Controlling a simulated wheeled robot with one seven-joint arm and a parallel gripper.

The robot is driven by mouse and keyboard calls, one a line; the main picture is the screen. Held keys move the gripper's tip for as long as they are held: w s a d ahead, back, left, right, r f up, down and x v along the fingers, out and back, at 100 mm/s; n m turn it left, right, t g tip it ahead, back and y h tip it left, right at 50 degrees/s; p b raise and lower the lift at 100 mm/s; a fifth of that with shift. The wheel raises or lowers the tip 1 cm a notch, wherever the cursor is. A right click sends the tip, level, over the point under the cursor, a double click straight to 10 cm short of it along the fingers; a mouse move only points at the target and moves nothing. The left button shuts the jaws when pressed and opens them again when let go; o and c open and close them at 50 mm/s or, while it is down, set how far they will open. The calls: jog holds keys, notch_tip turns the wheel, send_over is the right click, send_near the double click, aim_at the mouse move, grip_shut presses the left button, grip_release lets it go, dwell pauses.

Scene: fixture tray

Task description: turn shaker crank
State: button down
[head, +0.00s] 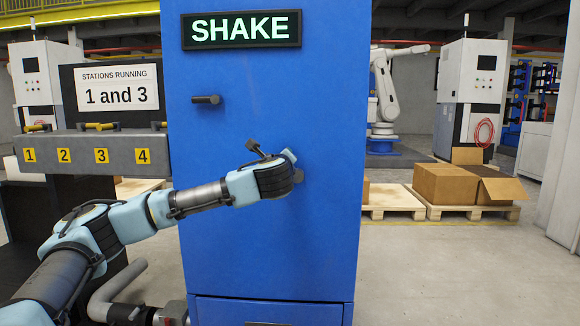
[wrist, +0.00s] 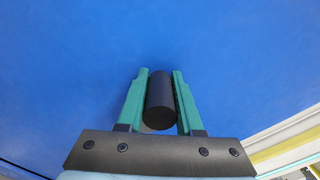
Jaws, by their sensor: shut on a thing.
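The shaker is a tall blue cabinet (head: 235,255) with a lit SHAKE sign (head: 241,29) at its top. My gripper (wrist: 160,73) is at the cabinet's front face, with its two green fingers on either side of a black cylindrical handle (wrist: 160,95) and shut on it. In the head view my wrist covers the fingers and the held handle. The rest of the crank cannot be made out there. A separate black peg (head: 206,100) sticks out of the cabinet face, up and to the left of my wrist.
A grey panel (head: 120,150) with labels 1 to 4 and yellow-marked levers stands left of the cabinet. Above it a sign (head: 116,88) reads "Stations running 1 and 3". Cardboard boxes (head: 445,185) lie on pallets at the right. The floor in front of them is clear.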

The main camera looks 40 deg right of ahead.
jog(key=shift+w+a+f+n+b, duration=0.4)
jog(key=shift+f+n+b, duration=0.4)
jog(key=shift+n+b, duration=0.55)
jog(key=shift+w+a+f+n+b, duration=0.35)
jog(key=shift+f+n+b, duration=0.55)
jog(key=shift+n, duration=0.9)
jog(key=shift+w+a+f+n+b, duration=0.25)
jog(key=shift+a+f+n+b, duration=0.35)
jog(key=shift+n+b, duration=0.8)
jog(key=shift+d+f+n, duration=0.1)
jog(key=shift+n, duration=0.15)
jog(key=c, duration=0.6)
grip_release()
jog(key=p+v, duration=0.1)
jog(key=v, duration=1)
